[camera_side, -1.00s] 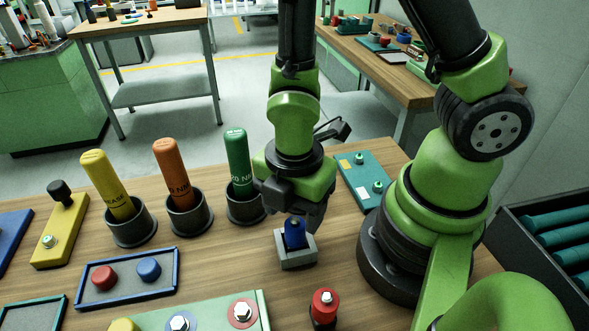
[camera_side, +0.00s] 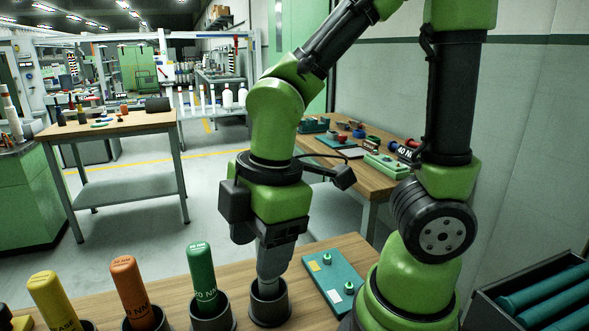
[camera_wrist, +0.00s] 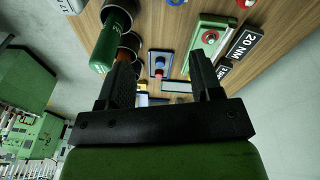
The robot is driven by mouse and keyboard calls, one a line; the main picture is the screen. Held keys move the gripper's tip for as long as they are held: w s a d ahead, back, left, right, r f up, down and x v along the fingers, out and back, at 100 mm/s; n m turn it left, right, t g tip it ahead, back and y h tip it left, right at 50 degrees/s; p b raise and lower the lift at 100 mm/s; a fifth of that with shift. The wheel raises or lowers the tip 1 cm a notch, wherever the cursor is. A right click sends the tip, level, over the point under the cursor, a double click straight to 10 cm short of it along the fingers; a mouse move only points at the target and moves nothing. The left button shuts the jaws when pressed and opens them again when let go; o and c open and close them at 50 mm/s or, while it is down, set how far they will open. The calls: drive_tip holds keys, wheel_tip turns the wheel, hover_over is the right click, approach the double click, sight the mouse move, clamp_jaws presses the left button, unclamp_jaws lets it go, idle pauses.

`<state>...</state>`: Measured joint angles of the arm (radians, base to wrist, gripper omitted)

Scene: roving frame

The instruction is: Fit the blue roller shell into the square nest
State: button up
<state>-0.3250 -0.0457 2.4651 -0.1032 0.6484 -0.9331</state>
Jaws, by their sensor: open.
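My gripper (camera_side: 268,280) points down in the side view, its tip overlapping the mouth of a dark cup (camera_side: 270,308); I cannot tell whether it is inside or in front. In the wrist view my gripper (camera_wrist: 160,60) is open, its two black fingers apart with nothing held between them. A blue piece (camera_wrist: 175,2), probably the blue roller shell, shows cut off at the top edge of the wrist view. The square nest is below the side view's frame, and I cannot make it out in the wrist view.
Green (camera_side: 202,275), orange (camera_side: 130,285) and yellow (camera_side: 50,300) cylinders stand tilted in dark cups left of my gripper. A teal plate (camera_side: 333,275) with green knobs lies to its right. A blue-rimmed tray (camera_wrist: 151,65) shows between my fingers in the wrist view.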

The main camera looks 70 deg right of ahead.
drive_tip(key=s+d+r+m+t, duration=0.2)
drive_tip(key=r+m, duration=0.3)
drive_tip(key=m, duration=0.3)
drive_tip(key=s+d+r+m+t+y, duration=0.1)
drive_tip(key=d+r+m+t, duration=0.1)
drive_tip(key=r+m, duration=0.3)
drive_tip(key=m+t, duration=0.1)
drive_tip(key=m, duration=0.2)
drive_tip(key=shift+s, duration=0.35)
